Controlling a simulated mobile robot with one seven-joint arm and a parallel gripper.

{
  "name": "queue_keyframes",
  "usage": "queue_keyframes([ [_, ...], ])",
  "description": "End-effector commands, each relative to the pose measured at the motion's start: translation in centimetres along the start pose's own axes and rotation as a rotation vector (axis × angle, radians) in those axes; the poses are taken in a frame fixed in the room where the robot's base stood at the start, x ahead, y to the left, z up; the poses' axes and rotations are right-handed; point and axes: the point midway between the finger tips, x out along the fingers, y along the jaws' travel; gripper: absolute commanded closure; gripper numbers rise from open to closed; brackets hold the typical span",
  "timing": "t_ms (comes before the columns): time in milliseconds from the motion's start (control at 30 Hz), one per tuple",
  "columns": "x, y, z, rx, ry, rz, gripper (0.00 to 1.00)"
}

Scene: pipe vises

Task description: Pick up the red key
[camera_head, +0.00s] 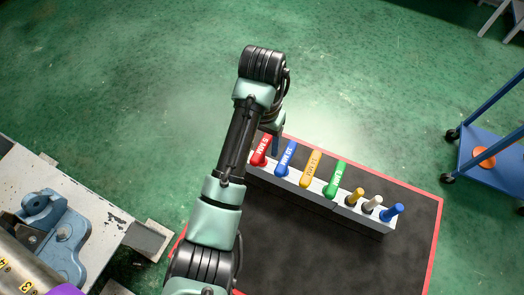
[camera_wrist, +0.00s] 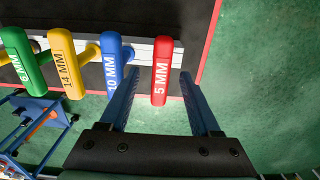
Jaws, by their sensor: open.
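The red key (camera_head: 261,152) stands at the left end of a grey holder block. Its red handle (camera_wrist: 161,72), marked 5 MM, points toward me in the wrist view. My gripper (camera_wrist: 160,78) is open, with one blue finger on each side of the red handle in that view. A gap shows on both sides, and I cannot tell whether the fingertips are down at the handle's height. The left finger is close to the blue key (camera_wrist: 111,62), marked 10 MM. In the head view my gripper is largely hidden behind my arm, by the red key.
Yellow (camera_head: 311,169) and green (camera_head: 336,178) keys follow the blue one along the holder (camera_head: 350,214), then several small pegs. The holder stands on a black, red-edged surface (camera_head: 290,250). A vise (camera_head: 52,232) is at left, a blue cart (camera_head: 490,160) at right.

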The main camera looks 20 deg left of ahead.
Motion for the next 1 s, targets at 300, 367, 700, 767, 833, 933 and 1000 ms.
queue_keyframes([
  [300,2.0,-0.1,0.0,-0.002,0.002,-0.002,0.36],
  [367,2.0,-0.1,0.0,-0.001,0.002,-0.002,0.36],
  [700,1.9,-0.1,0.0,-0.001,0.002,-0.002,0.88],
  [767,1.9,-0.1,0.0,-0.001,0.002,-0.002,0.99],
  [833,1.9,-0.1,0.0,-0.001,0.002,-0.002,1.00],
  [933,1.9,-0.1,0.0,-0.001,0.002,-0.002,1.00],
  [1000,1.9,-0.1,0.0,-0.001,0.003,-0.002,1.00],
])
